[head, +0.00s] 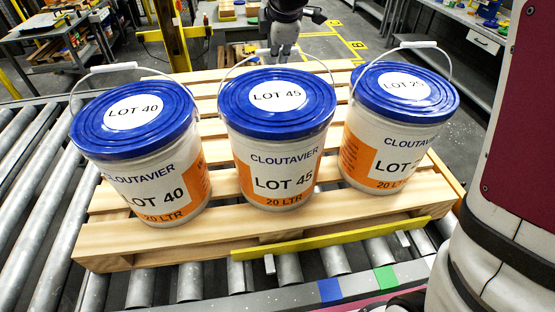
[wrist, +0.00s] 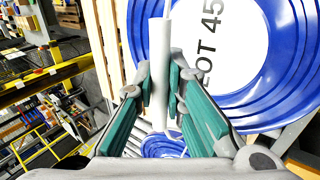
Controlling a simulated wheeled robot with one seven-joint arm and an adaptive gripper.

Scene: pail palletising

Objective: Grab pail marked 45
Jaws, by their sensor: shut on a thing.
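The pail marked 45 (head: 277,150) stands upright in the middle of the wooden pallet, white with a blue lid and an orange band. Its wire bail is raised, with a white grip on top. My gripper (head: 282,50) is behind and above its lid in the head view. In the wrist view my gripper (wrist: 160,95) is shut on the white grip (wrist: 159,70) of the bail, and the lid (wrist: 265,60) reading 45 lies to the right. The pail marked 40 (head: 150,165) stands at left, and the pail marked 25 (head: 390,140) at right.
The pallet (head: 110,240) rests on a roller conveyor (head: 40,200). A yellow strip (head: 330,240) runs along its front edge. The neighbouring pails stand close on both sides. Workbenches (head: 475,35) stand behind.

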